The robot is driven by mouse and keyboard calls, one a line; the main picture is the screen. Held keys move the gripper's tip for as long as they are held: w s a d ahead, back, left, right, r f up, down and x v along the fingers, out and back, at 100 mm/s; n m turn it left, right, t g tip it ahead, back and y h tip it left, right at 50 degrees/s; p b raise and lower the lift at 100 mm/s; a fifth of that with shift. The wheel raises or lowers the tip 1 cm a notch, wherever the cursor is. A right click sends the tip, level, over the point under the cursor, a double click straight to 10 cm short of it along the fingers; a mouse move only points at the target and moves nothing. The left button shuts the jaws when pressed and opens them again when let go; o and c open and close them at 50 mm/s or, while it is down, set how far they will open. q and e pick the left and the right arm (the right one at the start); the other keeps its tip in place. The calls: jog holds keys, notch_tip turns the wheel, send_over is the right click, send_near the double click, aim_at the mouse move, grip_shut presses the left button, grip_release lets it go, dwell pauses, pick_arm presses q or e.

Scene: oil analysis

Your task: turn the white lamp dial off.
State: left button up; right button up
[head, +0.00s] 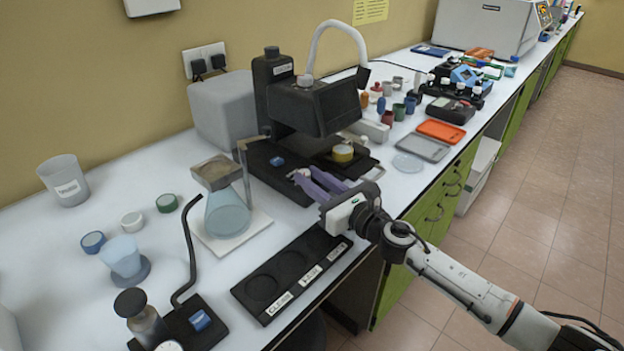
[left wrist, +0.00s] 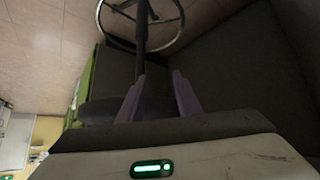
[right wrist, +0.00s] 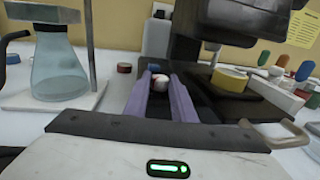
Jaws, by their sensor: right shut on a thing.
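The white dial (head: 302,173) sits on the black base of the tall black lamp instrument (head: 302,98), near its front edge. In the right wrist view the white dial (right wrist: 166,83) shows low between the purple fingertips. My right gripper (head: 312,181) reaches in from the right and is shut on the dial, its fingers on either side of it. Part of the dial is hidden by the fingers. My left gripper (left wrist: 158,88) shows only in the left wrist view. Its fingers are apart and empty, away from the bench and above the floor.
A flask (head: 228,212) on a white plate stands left of the instrument. A black tray (head: 290,270) with round recesses lies in front. A black gooseneck stand (head: 190,245) is at the front left.

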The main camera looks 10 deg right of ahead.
jog(key=o, duration=1.1)
jog(key=shift+c, duration=0.2)
jog(key=v, duration=0.9)
jog(key=shift+f+b, duration=0.1)
jog(key=shift+b, duration=0.3)
jog(key=shift+s+d, duration=0.25)
jog(key=shift+s, duration=0.4)
